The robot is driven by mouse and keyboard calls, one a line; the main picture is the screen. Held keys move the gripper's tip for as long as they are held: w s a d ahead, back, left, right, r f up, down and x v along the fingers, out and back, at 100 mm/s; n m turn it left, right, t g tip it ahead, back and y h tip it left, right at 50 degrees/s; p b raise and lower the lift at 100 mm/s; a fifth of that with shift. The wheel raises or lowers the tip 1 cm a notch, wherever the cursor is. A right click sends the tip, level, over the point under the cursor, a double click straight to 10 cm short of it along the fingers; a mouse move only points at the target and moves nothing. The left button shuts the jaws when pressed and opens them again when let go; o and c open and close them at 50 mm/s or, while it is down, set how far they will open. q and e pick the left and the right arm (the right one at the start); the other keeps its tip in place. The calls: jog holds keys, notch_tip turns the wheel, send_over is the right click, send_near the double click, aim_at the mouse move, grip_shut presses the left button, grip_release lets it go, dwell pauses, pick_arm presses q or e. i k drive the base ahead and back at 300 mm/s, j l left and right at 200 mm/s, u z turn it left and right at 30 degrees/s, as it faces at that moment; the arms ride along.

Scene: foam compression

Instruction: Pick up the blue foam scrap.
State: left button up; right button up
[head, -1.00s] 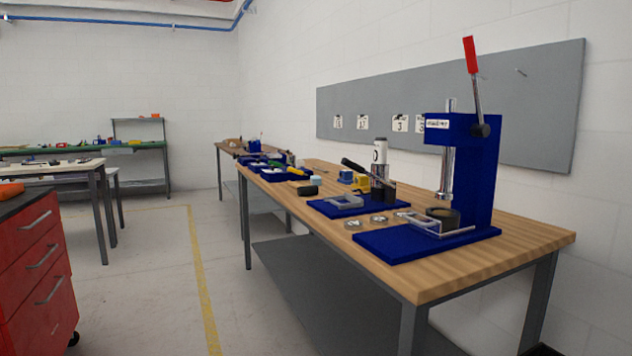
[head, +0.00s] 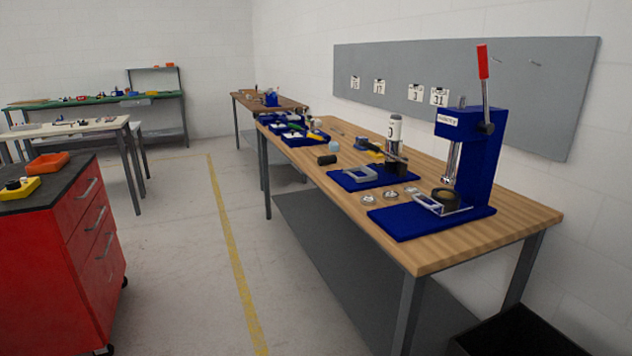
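A dark blue lever press (head: 480,150) with a red handle stands near the bench's front end. Neither of my grippers is in view.
A red drawer cabinet (head: 62,262) stands at the left with an orange tray (head: 47,164) on top. A black bin (head: 520,335) is on the floor at the lower right. The floor with a yellow line (head: 228,235) is clear between cabinet and bench.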

aim_at(333, 145)
jog(key=i+j+u, duration=0.35)
jog(key=i, duration=0.2)
jog(key=i+u, duration=0.35)
jog(key=i, duration=0.25)
jog(key=i+j+z, duration=0.1)
jog(key=i, duration=0.6)
jog(key=i+j+z, duration=0.1)
jog(key=i, duration=0.6)
jog(key=i+j+z, duration=0.1)
jog(key=i+z, duration=0.3)
jog(key=i+j+z, duration=0.15)
jog(key=z, duration=0.25)
jog(key=i+j+z, duration=0.2)
jog(key=j+z, duration=0.25)
jog(key=i+j+z, duration=0.2)
jog(key=z, duration=0.2)
jog(key=i+j+z, duration=0.1)
jog(key=j+z, duration=0.3)
